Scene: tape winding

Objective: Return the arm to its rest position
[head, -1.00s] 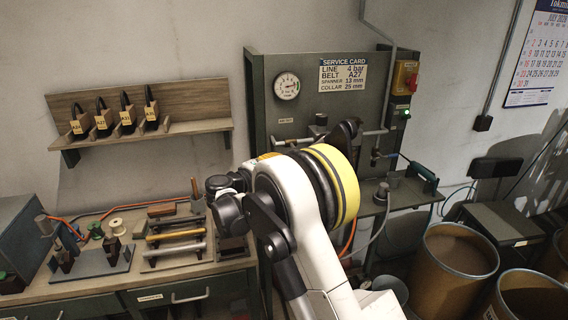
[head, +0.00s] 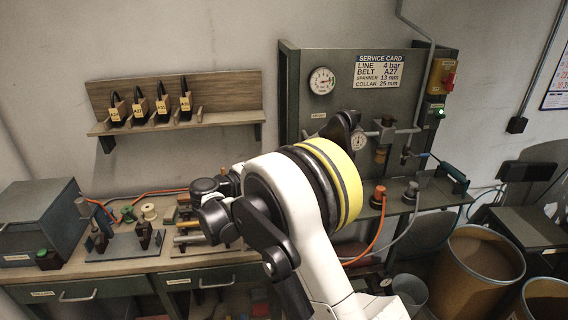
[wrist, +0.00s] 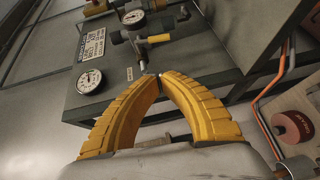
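My arm (head: 293,185) reaches up in the middle of the head view, white with black joints and a yellow band. I cannot make out my gripper's fingers there. In the wrist view my gripper (wrist: 160,77) shows two curved, ribbed yellow fingers. Their tips come together with nothing visible held between them. The fingers are in front of the dark green panel, with its service card (wrist: 92,45) and round gauge (wrist: 90,80). I cannot tell how far the tips are from the panel.
The panel (head: 290,110) stands behind my arm, with a small shelf at right. A wooden rack (head: 225,90) holds several tagged black items. The workbench (head: 110,275) carries tools at left. Barrels (head: 470,245) stand at right. A reddish reel (wrist: 292,127) lies beside orange tubing.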

